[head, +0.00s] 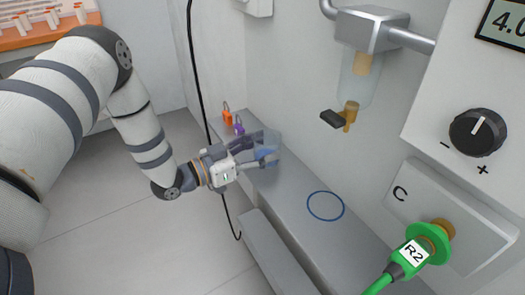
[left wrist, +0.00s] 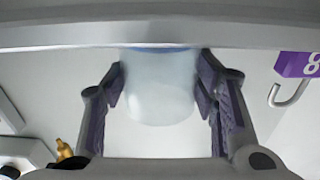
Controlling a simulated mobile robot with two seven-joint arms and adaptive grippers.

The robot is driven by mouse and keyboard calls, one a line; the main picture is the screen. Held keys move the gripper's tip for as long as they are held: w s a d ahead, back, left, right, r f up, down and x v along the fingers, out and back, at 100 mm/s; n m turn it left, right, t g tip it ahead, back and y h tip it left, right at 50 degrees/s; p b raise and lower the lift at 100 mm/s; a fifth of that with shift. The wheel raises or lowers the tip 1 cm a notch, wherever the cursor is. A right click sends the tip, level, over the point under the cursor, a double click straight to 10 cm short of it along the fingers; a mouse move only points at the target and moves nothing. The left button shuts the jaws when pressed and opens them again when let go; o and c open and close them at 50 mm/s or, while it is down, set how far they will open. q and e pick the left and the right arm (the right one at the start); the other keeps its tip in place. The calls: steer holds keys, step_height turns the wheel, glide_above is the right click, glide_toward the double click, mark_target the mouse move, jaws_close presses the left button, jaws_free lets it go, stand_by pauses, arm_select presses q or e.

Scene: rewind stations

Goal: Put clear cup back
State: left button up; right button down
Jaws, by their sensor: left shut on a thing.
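The clear cup (head: 268,142) is see-through with a bluish tint. My left gripper (head: 262,160) is shut on it, at the far part of the grey ledge. In the left wrist view the cup (left wrist: 158,92) sits between the two purple-padded fingers of my left gripper (left wrist: 160,100). I cannot tell whether the cup touches the ledge. A blue ring (head: 326,191) is marked on the ledge, to the right of the cup and nearer; nothing stands in it. My right gripper is not in view.
Orange (head: 227,116) and purple (head: 239,126) padlocks are on the ledge (head: 290,190) behind the cup. A brass tap (head: 350,115) with a black handle hangs above the ledge. A green R2 plug (head: 412,252) sits at the right. A black cable (head: 197,70) hangs near my left arm.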

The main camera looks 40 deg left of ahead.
arm_select(q)
steer(key=shift+r, duration=0.15)
steer(key=shift+f, duration=0.2)
steer(key=o, duration=1.3)
steer(key=shift+c, duration=0.2)
steer(key=shift+r, duration=0.1)
